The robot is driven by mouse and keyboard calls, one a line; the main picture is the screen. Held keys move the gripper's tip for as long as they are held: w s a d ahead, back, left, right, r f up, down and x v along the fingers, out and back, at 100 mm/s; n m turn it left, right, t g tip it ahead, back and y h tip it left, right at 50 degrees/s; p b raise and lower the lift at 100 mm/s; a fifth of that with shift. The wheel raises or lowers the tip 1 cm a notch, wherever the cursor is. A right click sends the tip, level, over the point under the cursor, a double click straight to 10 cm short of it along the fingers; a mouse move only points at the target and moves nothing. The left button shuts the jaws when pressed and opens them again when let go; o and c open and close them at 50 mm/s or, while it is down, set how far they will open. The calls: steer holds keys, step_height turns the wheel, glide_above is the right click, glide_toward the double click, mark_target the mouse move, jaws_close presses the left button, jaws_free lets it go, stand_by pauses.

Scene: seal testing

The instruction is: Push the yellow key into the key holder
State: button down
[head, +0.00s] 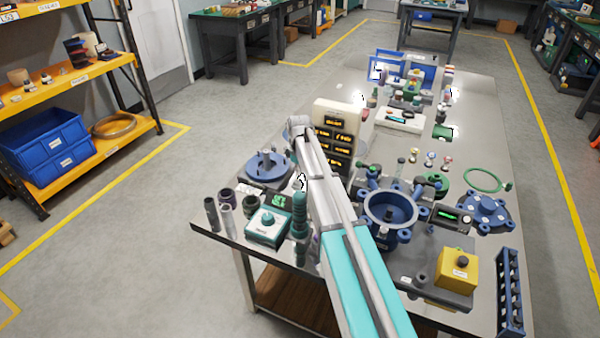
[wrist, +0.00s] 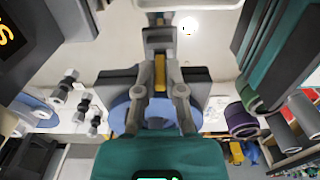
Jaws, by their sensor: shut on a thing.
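My gripper (wrist: 158,88) shows in the wrist view with its two fingers closed on a narrow yellow piece, which I take to be the yellow key (wrist: 160,68). Only a thin strip of the key shows between the fingers. A grey block-like part (wrist: 158,38) lies just beyond the key, in line with it. I cannot tell whether it is the key holder or whether the key touches it. In the head view my arm reaches over the table's left part and ends beside the cream panel. The fingers and key cannot be made out there.
The cream panel with amber displays (head: 338,130) stands close to my wrist. A blue round fixture (head: 266,167), a teal box (head: 266,227) and dark cylinders (head: 211,213) stand to its left. A blue flanged vessel (head: 391,207) and yellow box (head: 458,268) stand right of my arm.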

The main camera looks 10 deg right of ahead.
steer(key=shift+f+b, duration=1)
steer(key=shift+f, duration=0.05)
stand_by(1.5)
steer(key=c, duration=0.7)
jaws_free()
steer(key=shift+o, duration=0.2)
steer(key=shift+r, duration=0.1)
step_height(320, 180, up, 9)
steer(key=p, duration=0.9)
